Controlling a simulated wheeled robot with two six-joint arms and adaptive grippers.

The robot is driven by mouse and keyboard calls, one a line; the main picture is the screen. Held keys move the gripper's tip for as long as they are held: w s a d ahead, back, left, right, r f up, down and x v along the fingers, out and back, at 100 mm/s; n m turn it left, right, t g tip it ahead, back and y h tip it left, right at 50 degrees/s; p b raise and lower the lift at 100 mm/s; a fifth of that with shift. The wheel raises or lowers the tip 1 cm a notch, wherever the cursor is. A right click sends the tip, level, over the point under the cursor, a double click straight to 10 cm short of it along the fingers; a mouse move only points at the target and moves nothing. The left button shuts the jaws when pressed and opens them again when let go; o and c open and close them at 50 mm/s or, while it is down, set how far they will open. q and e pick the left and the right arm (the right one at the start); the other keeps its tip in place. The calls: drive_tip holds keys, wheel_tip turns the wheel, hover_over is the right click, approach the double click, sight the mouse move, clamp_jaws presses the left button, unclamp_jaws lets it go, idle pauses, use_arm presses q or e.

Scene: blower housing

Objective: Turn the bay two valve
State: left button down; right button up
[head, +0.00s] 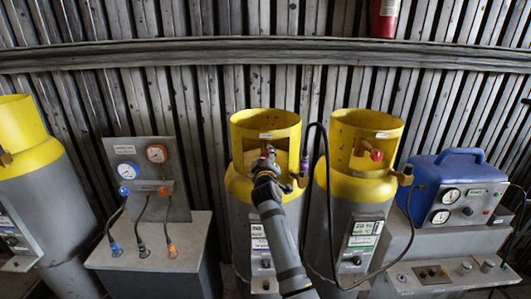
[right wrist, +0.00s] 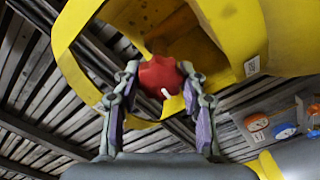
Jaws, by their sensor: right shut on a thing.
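My right gripper (head: 266,163) reaches into the yellow collar of the middle gas cylinder (head: 240,225), which is grey below and yellow on top. The right wrist view shows a red valve knob (right wrist: 160,73) with a small white mark, under the yellow collar (right wrist: 270,35). My right fingers are on either side of the knob and shut on it. In the head view the gripper mostly hides this knob. The cylinder to its right (head: 345,205) has its own red knob (head: 377,155), untouched. The bay labels are too small to read. My left gripper is not in view.
A gauge panel (head: 130,148) with hanging hoses stands left of the cylinder. Another yellow-topped cylinder (head: 40,180) is at far left. A blue machine (head: 447,168) sits at right. A black hose runs beside the middle cylinder. A ribbed wall is behind.

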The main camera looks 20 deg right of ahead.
drive_tip(key=shift+n+p, duration=1.3)
drive_tip(key=shift+n, duration=1)
drive_tip(key=o, duration=1.2)
drive_tip(key=shift+w+d+f, duration=0.1)
drive_tip(key=shift+d, duration=0.05)
drive_tip(key=shift+c, duration=0.2)
